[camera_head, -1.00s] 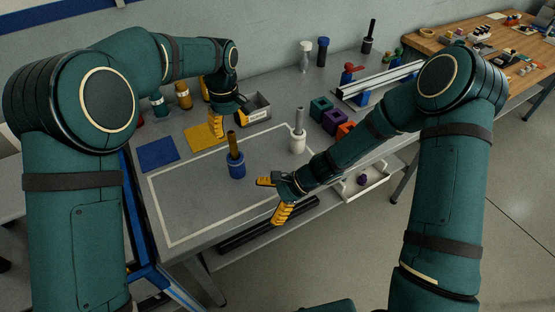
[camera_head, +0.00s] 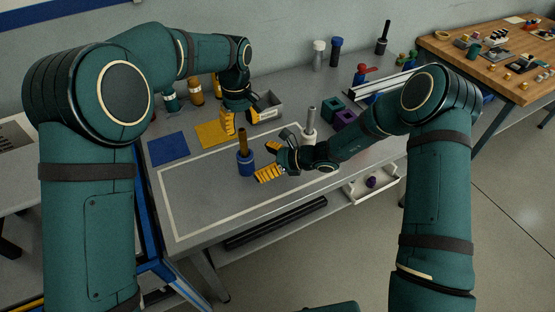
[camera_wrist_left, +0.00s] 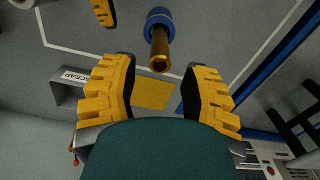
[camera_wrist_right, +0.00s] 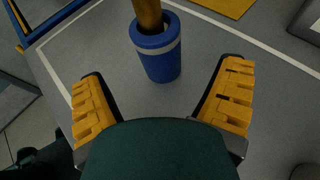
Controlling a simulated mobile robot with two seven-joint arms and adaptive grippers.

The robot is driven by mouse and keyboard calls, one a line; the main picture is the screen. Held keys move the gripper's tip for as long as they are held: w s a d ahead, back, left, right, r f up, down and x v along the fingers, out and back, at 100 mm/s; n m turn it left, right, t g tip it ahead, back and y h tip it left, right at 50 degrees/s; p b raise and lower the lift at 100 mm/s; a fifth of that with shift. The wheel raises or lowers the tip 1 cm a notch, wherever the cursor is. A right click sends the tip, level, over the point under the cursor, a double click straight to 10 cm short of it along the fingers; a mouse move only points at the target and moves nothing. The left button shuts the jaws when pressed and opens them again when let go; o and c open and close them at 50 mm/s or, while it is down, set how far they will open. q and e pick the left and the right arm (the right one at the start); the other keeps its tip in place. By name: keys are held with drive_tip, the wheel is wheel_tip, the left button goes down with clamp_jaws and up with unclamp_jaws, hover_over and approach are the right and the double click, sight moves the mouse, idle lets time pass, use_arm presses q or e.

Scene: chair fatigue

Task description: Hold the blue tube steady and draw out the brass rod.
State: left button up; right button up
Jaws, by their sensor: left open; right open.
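The blue tube (camera_head: 245,165) stands upright on the grey table inside a white outline, with the brass rod (camera_head: 242,146) sticking out of its top. My left gripper (camera_head: 241,113) is open and empty, above and behind the rod. In the left wrist view the brass rod (camera_wrist_left: 160,52) points toward the camera, just beyond my open fingers, with the blue tube (camera_wrist_left: 158,17) behind it. My right gripper (camera_head: 264,161) is open, just right of the tube. In the right wrist view the blue tube (camera_wrist_right: 158,62) stands ahead between the open fingers, apart from both; the rod's upper end is cut off.
A white holder with a grey rod (camera_head: 310,125) stands to the right, near my right wrist. A scrap bin (camera_head: 268,107), a yellow mat (camera_head: 211,134) and a blue mat (camera_head: 168,148) lie behind. The table left of the tube is clear.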

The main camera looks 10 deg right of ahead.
sight(246, 163)
drive_tip(key=x, duration=0.6)
